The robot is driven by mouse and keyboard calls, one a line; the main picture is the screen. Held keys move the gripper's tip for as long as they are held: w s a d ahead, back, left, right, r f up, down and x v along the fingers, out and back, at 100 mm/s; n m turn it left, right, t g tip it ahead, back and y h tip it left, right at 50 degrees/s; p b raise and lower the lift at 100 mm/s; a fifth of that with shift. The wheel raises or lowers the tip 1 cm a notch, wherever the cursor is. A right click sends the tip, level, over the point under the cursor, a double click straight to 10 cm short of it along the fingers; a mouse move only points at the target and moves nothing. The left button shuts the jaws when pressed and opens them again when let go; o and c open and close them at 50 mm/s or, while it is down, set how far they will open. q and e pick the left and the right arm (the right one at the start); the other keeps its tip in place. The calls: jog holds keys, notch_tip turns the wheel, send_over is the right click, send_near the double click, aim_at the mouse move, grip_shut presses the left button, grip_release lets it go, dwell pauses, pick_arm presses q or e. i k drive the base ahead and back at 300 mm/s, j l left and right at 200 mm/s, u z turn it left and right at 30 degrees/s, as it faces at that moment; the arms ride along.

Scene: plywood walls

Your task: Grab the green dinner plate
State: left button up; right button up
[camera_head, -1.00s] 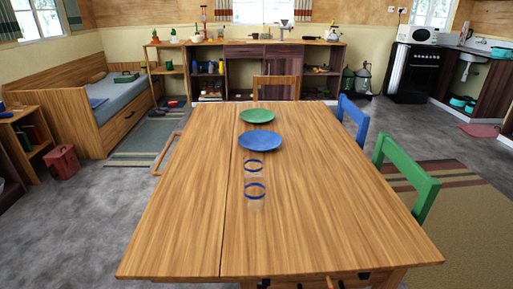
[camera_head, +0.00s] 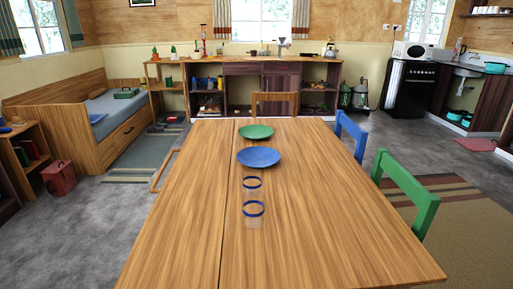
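The green dinner plate (camera_head: 256,132) lies flat near the far end of the wooden table (camera_head: 190,220). A blue plate (camera_head: 258,157) lies just in front of it, toward me. Neither of my grippers shows in this view, so their state and distance from the plate cannot be seen.
A blue chair (camera_head: 350,133) and a green chair (camera_head: 408,190) are at the table's right side; a wooden chair (camera_head: 274,104) is at the far end. Grey floor is open at left.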

aim_at(251, 133)
jog(key=i+j+u, duration=0.15)
jog(key=j+u, duration=0.15)
jog(key=j, duration=0.15)
jog(key=i+j+u, duration=0.25)
jog(key=j, duration=0.25)
jog(key=i+j+u, duration=0.1)
jog(key=j+u, duration=0.2)
jog(key=i+j+u, duration=0.25)
jog(key=j, duration=0.2)
jog(key=i+j+z, duration=0.15)
jog(key=i, duration=0.35)
jog(key=i+j+z, duration=0.2)
jog(key=i, duration=0.25)
jog(key=i+j+z, duration=0.15)
jog(key=i+j, duration=0.25)
jog(key=i+z, duration=0.85)
jog(key=i+j+z, duration=0.25)
jog(key=i+z, duration=0.15)
jog(key=i+j+z, duration=0.65)
jog(key=j+z, duration=0.15)
